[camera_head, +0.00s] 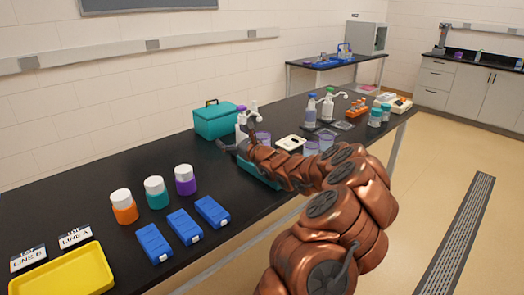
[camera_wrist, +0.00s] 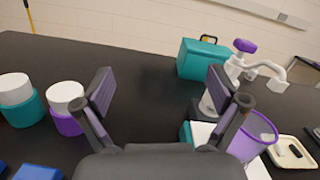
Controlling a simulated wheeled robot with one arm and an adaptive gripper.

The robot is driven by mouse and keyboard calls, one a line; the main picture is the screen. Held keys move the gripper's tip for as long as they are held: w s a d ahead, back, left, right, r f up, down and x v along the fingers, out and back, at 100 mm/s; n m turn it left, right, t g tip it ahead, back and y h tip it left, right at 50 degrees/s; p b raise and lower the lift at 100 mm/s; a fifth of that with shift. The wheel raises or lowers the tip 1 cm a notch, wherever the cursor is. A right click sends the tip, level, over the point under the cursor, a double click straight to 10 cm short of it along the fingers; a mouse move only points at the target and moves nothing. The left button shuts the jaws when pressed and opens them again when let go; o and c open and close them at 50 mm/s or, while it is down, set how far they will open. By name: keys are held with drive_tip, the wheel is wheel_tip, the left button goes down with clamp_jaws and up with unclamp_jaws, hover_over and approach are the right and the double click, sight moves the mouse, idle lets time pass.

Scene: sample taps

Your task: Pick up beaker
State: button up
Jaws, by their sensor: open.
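Two similar beakers (camera_head: 311,149) (camera_head: 327,140) stand further right, partly behind my arm. My gripper (camera_wrist: 162,92) is open and empty, its fingers wide apart over bare black bench. In the head view my gripper (camera_head: 234,142) is left of the near beaker and partly hidden by my arm.
A teal box (camera_head: 216,120) stands behind my gripper. A white tap with a purple knob (camera_wrist: 236,66) is close to my right finger. Lidded jars (camera_head: 157,193) and blue boxes (camera_head: 184,226) stand left. A white tray (camera_head: 290,143) lies right of the beaker.

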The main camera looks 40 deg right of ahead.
sight(266, 145)
drive_tip(key=s+d+f+m+h, duration=0.1)
drive_tip(key=d+f+m+h, duration=0.1)
drive_tip(key=d+f, duration=0.1)
drive_tip(key=s+d+f+m+g+h, duration=0.1)
drive_tip(key=s+d+f+m+h, duration=0.1)
drive_tip(key=d, duration=0.4)
drive_tip(key=s+d+f+m+g+h, duration=0.1)
drive_tip(key=s+d+f+m, duration=0.1)
drive_tip(key=d, duration=0.3)
drive_tip(key=shift+s+d+f+m+h, duration=0.1)
drive_tip(key=shift+f+m+h, duration=0.1)
drive_tip(key=shift+f, duration=0.25)
drive_tip(key=shift+s+d+f+m+h, duration=0.1)
drive_tip(key=shift+f+h, duration=0.1)
drive_tip(key=shift+f, duration=0.25)
drive_tip(key=shift+p+x, duration=0.7)
drive_tip(key=shift+x, duration=1.1)
drive_tip(key=shift+a+p+x, duration=0.1)
drive_tip(key=shift+p+x, duration=0.3)
drive_tip(key=shift+x, duration=0.6)
drive_tip(key=shift+a+p+x, duration=0.15)
drive_tip(key=shift+p+x, duration=0.2)
drive_tip(key=shift+x, duration=0.7)
drive_tip(key=shift+f, duration=0.15)
drive_tip(key=shift+c, duration=0.2)
drive_tip(key=c, duration=1.3)
